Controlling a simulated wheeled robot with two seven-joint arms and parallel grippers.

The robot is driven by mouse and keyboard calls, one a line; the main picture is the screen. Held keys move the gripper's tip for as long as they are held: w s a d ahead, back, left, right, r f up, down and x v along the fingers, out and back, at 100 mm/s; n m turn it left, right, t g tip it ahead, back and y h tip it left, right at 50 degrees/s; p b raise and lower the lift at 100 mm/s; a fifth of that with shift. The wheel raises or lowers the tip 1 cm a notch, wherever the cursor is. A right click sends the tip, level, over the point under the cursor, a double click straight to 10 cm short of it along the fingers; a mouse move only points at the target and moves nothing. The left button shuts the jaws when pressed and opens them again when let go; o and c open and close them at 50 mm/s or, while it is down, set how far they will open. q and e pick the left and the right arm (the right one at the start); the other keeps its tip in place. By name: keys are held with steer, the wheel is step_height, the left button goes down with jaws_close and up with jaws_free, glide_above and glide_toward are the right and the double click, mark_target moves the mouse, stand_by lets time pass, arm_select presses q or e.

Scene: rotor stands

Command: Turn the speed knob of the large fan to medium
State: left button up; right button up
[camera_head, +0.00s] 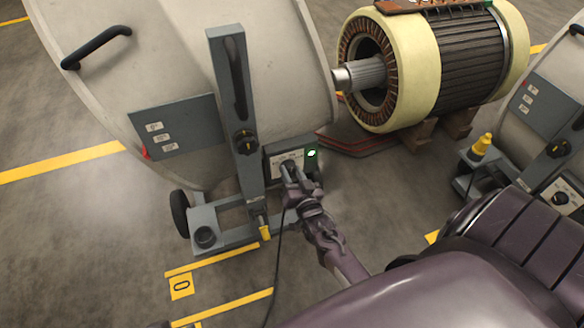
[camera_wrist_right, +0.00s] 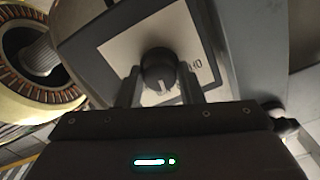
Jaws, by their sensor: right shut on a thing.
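The large fan (camera_head: 170,60) is a big pale drum on a grey wheeled stand at the left of the head view. Its control box (camera_head: 312,150) sits low at the drum's right side, with a lit green light. My right gripper (camera_head: 291,172) is at the front of this box and covers part of its panel. In the right wrist view the black speed knob (camera_wrist_right: 158,68) has a pale pointer mark and sits between the two fingers of my right gripper (camera_wrist_right: 158,88), which is shut on it. Part of the panel lettering is hidden. My left gripper is not in view.
A motor rotor (camera_head: 440,60) with a pale yellow ring rests on wooden blocks at the back. A second similar fan unit (camera_head: 530,100) stands at the right edge. A black cable (camera_head: 279,250) hangs beside my right arm. Yellow-lined floor (camera_head: 90,230) is clear at the left.

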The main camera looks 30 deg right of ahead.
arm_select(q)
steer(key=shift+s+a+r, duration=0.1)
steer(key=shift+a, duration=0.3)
arm_select(e)
steer(key=shift+m, duration=0.9)
arm_select(q)
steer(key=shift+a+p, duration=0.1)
steer(key=shift+p, duration=0.2)
arm_select(e)
steer(key=o, duration=1)
steer(key=shift+c, duration=0.2)
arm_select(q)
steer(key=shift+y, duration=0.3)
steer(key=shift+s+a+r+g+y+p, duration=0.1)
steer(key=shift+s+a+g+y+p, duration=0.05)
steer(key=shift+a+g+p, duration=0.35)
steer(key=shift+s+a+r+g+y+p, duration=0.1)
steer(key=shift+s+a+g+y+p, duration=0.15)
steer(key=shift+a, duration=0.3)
arm_select(e)
steer(key=v, duration=0.8)
